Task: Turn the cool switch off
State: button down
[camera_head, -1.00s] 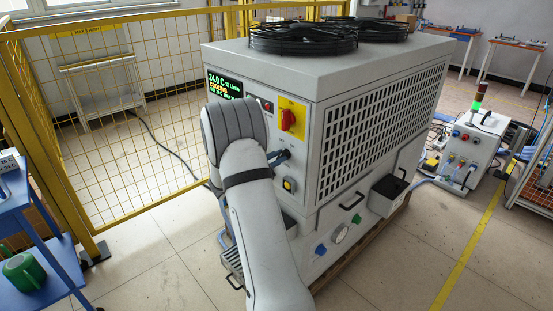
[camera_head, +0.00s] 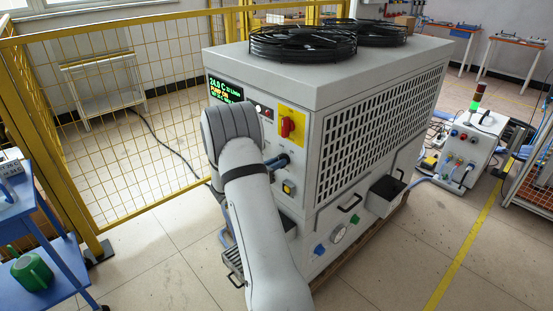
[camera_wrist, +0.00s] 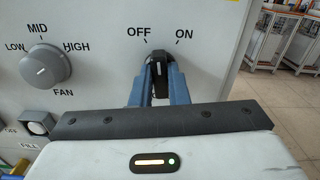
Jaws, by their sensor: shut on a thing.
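A black rotary switch knob (camera_wrist: 160,64) with a white mark sits on the white panel (camera_wrist: 105,70) between the printed words OFF and ON in the wrist view. Its upper end leans slightly left, toward OFF. My gripper (camera_wrist: 162,78) has its two blue fingers on either side of the knob and is shut on it. The fingers cover part of the knob. The display (camera_head: 225,90) on the cabinet (camera_head: 310,180) reads 24.0 C and PUMP ON.
A grey FAN knob (camera_wrist: 46,68) marked LOW, MID and HIGH is left of the switch. A red rotary switch (camera_head: 288,126) on a yellow plate is on the cabinet front. A yellow mesh fence (camera_head: 110,120) stands behind and left. A blue cart (camera_head: 35,235) is at far left.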

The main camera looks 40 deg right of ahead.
jog(key=shift+w+n+p, duration=0.1)
jog(key=shift+n+p, duration=1.2)
jog(key=shift+n, duration=0.9)
jog(key=c, duration=1.4)
grip_release()
jog(key=a, duration=0.8)
jog(key=shift+s+b, duration=0.3)
jog(key=shift+b, duration=0.05)
